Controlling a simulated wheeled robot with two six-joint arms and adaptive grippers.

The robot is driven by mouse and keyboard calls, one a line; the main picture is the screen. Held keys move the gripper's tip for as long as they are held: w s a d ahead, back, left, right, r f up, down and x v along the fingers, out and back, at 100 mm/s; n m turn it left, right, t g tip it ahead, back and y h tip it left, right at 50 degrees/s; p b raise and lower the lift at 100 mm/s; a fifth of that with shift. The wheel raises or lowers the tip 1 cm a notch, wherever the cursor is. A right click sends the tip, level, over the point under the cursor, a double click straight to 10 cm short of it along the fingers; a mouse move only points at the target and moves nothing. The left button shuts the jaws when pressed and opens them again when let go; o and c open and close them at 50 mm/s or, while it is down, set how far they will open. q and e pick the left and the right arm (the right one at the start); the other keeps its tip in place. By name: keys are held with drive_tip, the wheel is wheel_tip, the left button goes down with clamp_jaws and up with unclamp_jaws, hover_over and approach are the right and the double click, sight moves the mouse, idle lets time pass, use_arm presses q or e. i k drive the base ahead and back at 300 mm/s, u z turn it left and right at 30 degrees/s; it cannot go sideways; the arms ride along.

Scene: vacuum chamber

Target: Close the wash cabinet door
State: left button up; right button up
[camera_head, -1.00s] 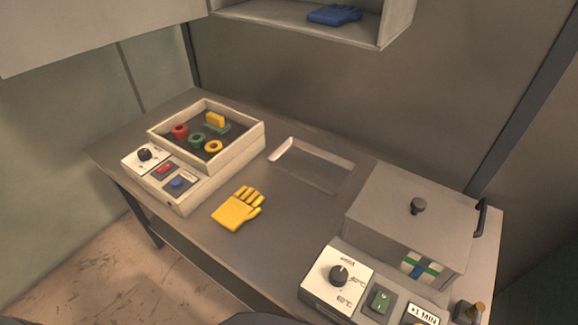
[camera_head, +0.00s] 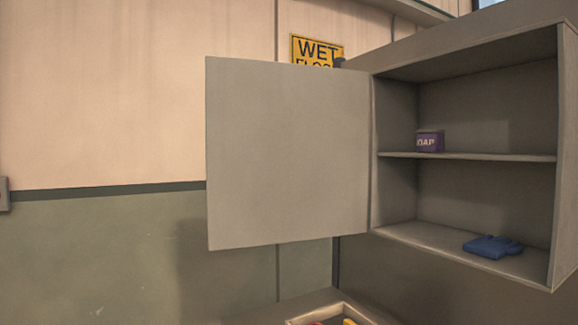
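The wash cabinet (camera_head: 558,150) hangs on the wall at the right and its inside is open to view. Its flat grey door (camera_head: 288,155) is hinged at the cabinet's left side and stands wide open, swung out to the left. On the cabinet's middle shelf (camera_head: 490,157) sits a small purple soap box (camera_head: 430,141). A blue glove (camera_head: 492,247) lies on the cabinet floor. Neither of my grippers shows in the head view.
A yellow wet-floor sign (camera_head: 316,49) is on the wall behind the door's top edge. The rim of a pale tray unit (camera_head: 305,308) shows at the bottom, with red and yellow pieces partly cut off.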

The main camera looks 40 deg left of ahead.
sight(287, 143)
drive_tip(key=k, duration=0.25)
drive_tip(key=u, duration=2.4)
drive_tip(key=i, duration=3.8)
drive_tip(key=z, duration=4.05)
drive_tip(key=i, duration=0.5)
drive_tip(key=k, duration=0.5)
